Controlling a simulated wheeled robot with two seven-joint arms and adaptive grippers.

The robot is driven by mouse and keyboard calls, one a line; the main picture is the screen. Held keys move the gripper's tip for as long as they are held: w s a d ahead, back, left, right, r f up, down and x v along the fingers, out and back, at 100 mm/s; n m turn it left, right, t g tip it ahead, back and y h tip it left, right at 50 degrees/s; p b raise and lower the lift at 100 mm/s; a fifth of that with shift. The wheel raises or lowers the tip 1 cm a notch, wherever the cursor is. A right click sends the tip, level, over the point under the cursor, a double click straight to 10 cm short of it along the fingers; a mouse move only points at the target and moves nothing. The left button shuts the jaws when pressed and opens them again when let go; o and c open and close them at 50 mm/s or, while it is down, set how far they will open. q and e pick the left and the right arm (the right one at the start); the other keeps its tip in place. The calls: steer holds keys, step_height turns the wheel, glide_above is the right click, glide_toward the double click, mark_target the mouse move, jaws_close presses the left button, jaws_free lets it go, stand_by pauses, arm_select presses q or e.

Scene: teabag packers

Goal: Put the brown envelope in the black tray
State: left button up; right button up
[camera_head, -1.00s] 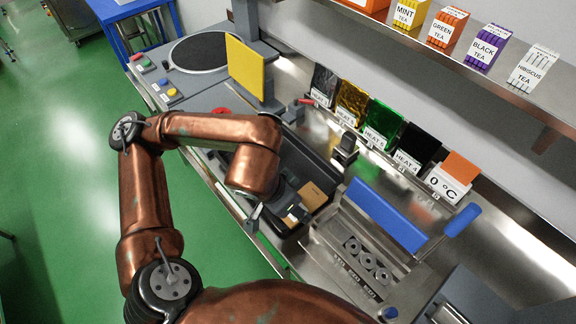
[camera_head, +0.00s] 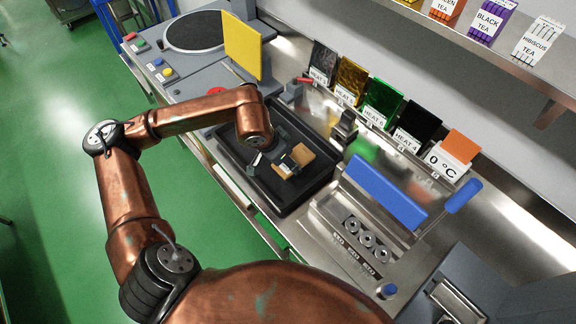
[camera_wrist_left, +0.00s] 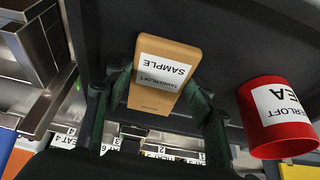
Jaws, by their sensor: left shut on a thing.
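The brown envelope (camera_head: 303,153), with a white SAMPLE label, is between the fingers of my left gripper (camera_head: 284,165). In the wrist view the envelope (camera_wrist_left: 165,70) sits between the two dark green fingers of the gripper (camera_wrist_left: 158,98), which is shut on it. The black tray (camera_head: 290,200) lies beneath the gripper and envelope in the head view. The envelope appears over the tray's middle; I cannot tell whether it touches the floor. The dark tray surface (camera_wrist_left: 215,25) fills the upper wrist view. My right gripper is not in view.
A red TEA tin (camera_wrist_left: 278,118) is beside the envelope in the wrist view. A steel machine with a blue handle (camera_head: 385,190) stands right of the tray. A yellow panel (camera_head: 242,45) and round plate (camera_head: 195,30) are behind. Colored HEAT packets (camera_head: 382,103) line the back.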

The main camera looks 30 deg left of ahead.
arm_select(q)
step_height(320, 180, down, 3)
steer(key=shift+r, duration=0.2)
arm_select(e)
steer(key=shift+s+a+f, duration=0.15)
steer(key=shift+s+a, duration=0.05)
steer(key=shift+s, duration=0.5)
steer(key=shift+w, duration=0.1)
arm_select(q)
steer(key=shift+f, duration=0.1)
steer(key=o, duration=0.9)
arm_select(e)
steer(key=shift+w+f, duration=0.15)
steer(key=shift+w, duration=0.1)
arm_select(q)
steer(key=shift+r, duration=0.25)
steer(key=p+v, duration=0.1)
steer(key=v, duration=1.1)
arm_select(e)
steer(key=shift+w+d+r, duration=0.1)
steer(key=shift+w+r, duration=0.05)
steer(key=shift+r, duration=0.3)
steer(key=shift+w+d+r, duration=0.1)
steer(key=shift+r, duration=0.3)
